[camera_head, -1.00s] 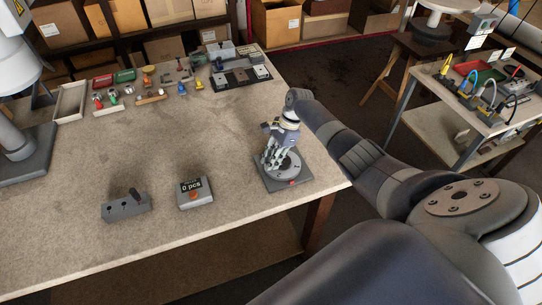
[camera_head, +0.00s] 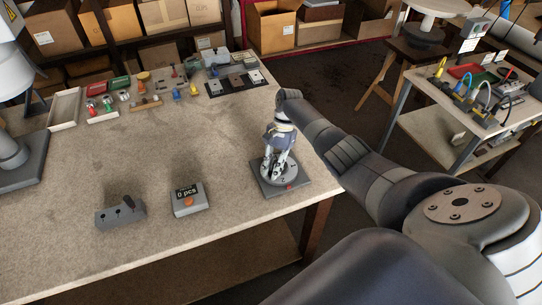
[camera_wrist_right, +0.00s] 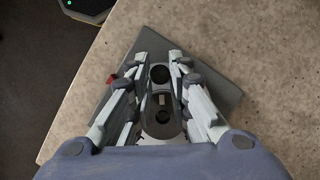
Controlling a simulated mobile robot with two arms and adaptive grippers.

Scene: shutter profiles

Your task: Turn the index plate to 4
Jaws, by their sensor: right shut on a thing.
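The index plate stands on a dark grey square base (camera_head: 298,187) near the table's right edge, with a small red mark (camera_head: 290,186) on its front side. The base (camera_wrist_right: 220,92) also shows in the right wrist view. My right gripper (camera_head: 278,172) points down over the plate. In the right wrist view its fingers (camera_wrist_right: 160,82) stand on both sides of a dark narrow part with round openings (camera_wrist_right: 159,74), and are shut on it. The fingers hide most of the plate, and I cannot read any number on it. My left gripper is not in view.
Trays (camera_head: 66,108) and small coloured parts lie at the back. The table's middle is clear.

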